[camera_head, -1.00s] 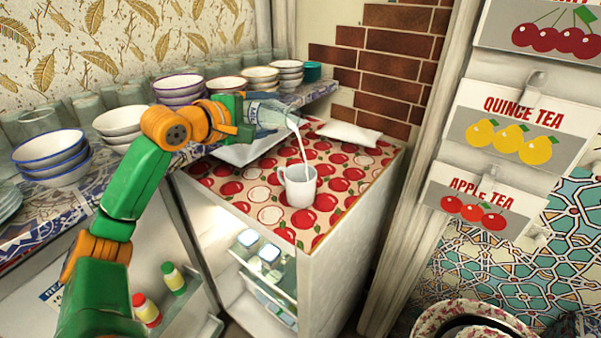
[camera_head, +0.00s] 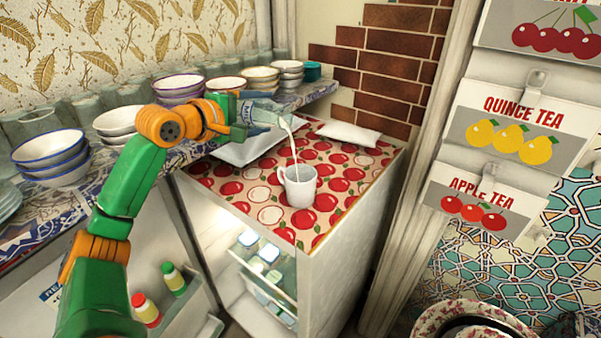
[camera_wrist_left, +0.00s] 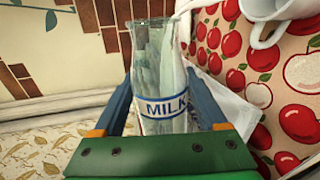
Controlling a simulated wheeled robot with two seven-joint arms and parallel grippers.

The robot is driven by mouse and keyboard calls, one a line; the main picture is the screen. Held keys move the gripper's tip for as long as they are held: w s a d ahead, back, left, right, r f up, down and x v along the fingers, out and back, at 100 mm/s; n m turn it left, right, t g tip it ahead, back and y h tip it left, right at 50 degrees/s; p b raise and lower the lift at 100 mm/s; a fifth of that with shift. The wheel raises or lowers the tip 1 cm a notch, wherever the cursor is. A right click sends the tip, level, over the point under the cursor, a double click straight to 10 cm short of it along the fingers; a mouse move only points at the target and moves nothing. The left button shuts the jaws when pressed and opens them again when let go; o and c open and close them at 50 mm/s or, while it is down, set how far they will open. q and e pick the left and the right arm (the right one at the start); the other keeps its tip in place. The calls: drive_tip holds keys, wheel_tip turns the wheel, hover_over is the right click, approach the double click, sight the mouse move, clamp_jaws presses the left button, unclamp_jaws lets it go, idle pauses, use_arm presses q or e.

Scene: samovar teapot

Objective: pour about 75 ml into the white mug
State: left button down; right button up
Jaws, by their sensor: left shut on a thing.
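The white mug (camera_head: 299,187) stands upright on the cherry-patterned top of a low cabinet. My left gripper (camera_head: 247,112) is shut on a clear glass milk bottle (camera_head: 267,113), tilted with its mouth to the right, above and left of the mug. A thin white stream (camera_head: 293,146) runs from the bottle's mouth down into the mug. In the left wrist view the bottle (camera_wrist_left: 160,75), labelled MILK, sits between the two fingers, and part of the mug (camera_wrist_left: 268,12) shows at the top right. The milk level inside the mug is hidden. My right gripper is not in view.
The patterned cabinet top (camera_head: 236,197) is mostly clear around the mug. A white tray (camera_head: 252,150) and a white cushion-like packet (camera_head: 348,133) lie behind it. Stacked bowls (camera_head: 52,157) and glasses line the counter at left. A brick wall (camera_head: 385,60) stands behind.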

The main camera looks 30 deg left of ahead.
use_arm(q)
drive_tip(key=shift+a+m, duration=0.15)
drive_tip(key=shift+m, duration=0.15)
idle(0.5)
drive_tip(key=shift+f+y, duration=0.3)
drive_tip(key=shift+f, duration=0.05)
idle(0.4)
drive_tip(key=r+n+p, duration=0.1)
drive_tip(key=r, duration=0.1)
drive_tip(key=a+r+n+h+p, duration=0.1)
drive_tip(key=r+n, duration=0.1)
drive_tip(key=shift+a+r, duration=0.1)
drive_tip(key=shift+f+t+h+b, duration=0.3)
drive_tip(key=shift+f+b, duration=0.05)
drive_tip(key=shift+f, duration=0.3)
drive_tip(key=shift+s+f+n, duration=0.1)
drive_tip(key=shift+f+n, duration=0.2)
drive_tip(key=shift+n, duration=0.2)
idle(0.5)
